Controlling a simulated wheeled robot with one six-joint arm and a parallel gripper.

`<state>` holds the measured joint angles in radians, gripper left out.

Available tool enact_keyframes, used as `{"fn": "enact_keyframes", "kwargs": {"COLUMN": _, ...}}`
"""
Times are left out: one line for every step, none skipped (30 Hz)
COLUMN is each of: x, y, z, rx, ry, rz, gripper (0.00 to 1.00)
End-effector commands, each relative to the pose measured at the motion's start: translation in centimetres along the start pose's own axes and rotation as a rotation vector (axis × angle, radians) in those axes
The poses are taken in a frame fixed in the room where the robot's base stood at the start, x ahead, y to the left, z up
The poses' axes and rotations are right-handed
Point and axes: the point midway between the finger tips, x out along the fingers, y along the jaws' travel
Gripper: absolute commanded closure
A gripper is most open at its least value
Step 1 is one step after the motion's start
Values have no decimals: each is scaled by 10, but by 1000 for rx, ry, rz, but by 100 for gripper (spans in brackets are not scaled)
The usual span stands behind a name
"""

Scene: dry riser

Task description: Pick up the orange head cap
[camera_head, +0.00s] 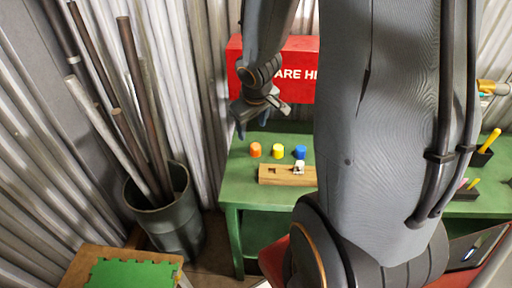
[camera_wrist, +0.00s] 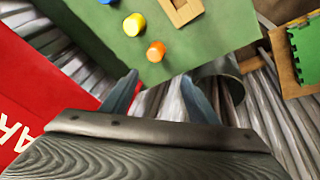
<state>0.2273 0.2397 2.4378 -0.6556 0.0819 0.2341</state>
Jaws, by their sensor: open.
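The orange head cap (camera_head: 255,149) stands on the green table (camera_head: 238,190), at the left end of a short row of caps. It also shows in the wrist view (camera_wrist: 156,51), above the gap between my fingertips. My gripper (camera_head: 251,122) is open and empty. In the head view it appears above and slightly left of the orange cap, in front of the red box. In the wrist view my two fingers (camera_wrist: 161,82) stand apart, with nothing between them touching either one.
A yellow cap (camera_head: 278,150) and a blue cap (camera_head: 299,153) stand right of the orange one. A wooden block (camera_head: 280,175) with a small pale part lies in front. The red lettered box (camera_head: 302,50) is behind. A bin (camera_head: 172,228) of pipes stands left of the table.

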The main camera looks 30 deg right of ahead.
Motion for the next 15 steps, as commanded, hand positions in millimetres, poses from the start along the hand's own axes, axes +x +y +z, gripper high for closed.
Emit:
{"fn": "enact_keyframes", "kwargs": {"x": 10, "y": 18, "z": -4, "rx": -24, "ry": 28, "rz": -1, "gripper": 46}}
{"fn": "enact_keyframes", "kwargs": {"x": 16, "y": 25, "z": -8, "rx": -46, "ry": 50, "rz": -6, "gripper": 46}}
{"fn": "enact_keyframes", "kwargs": {"x": 24, "y": 33, "z": -12, "rx": -71, "ry": 77, "rz": -22, "gripper": 46}}
{"fn": "enact_keyframes", "kwargs": {"x": 29, "y": 38, "z": -14, "rx": -91, "ry": 96, "rz": -37, "gripper": 46}}
{"fn": "enact_keyframes", "kwargs": {"x": 35, "y": 42, "z": -15, "rx": -113, "ry": 113, "rz": -53, "gripper": 46}}
{"fn": "enact_keyframes", "kwargs": {"x": 42, "y": 46, "z": -16, "rx": -140, "ry": 135, "rz": -79, "gripper": 46}}
{"fn": "enact_keyframes", "kwargs": {"x": 46, "y": 48, "z": -15, "rx": -160, "ry": 149, "rz": -102, "gripper": 46}}
{"fn": "enact_keyframes", "kwargs": {"x": 50, "y": 49, "z": -15, "rx": -180, "ry": 163, "rz": -125, "gripper": 46}}
{"fn": "enact_keyframes", "kwargs": {"x": 56, "y": 50, "z": -12, "rx": -203, "ry": 175, "rz": -158, "gripper": 46}}
{"fn": "enact_keyframes", "kwargs": {"x": 59, "y": 50, "z": -9, "rx": -218, "ry": 184, "rz": -183, "gripper": 46}}
{"fn": "enact_keyframes", "kwargs": {"x": 62, "y": 49, "z": -7, "rx": -233, "ry": 192, "rz": -207, "gripper": 46}}
{"fn": "enact_keyframes", "kwargs": {"x": 65, "y": 48, "z": -2, "rx": -250, "ry": 198, "rz": -239, "gripper": 46}}
{"fn": "enact_keyframes", "kwargs": {"x": 67, "y": 47, "z": 1, "rx": -261, "ry": 203, "rz": -261, "gripper": 46}}
{"fn": "enact_keyframes", "kwargs": {"x": 68, "y": 47, "z": 4, "rx": -272, "ry": 205, "rz": -281, "gripper": 46}}
{"fn": "enact_keyframes", "kwargs": {"x": 70, "y": 46, "z": 8, "rx": -281, "ry": 208, "rz": -305, "gripper": 46}}
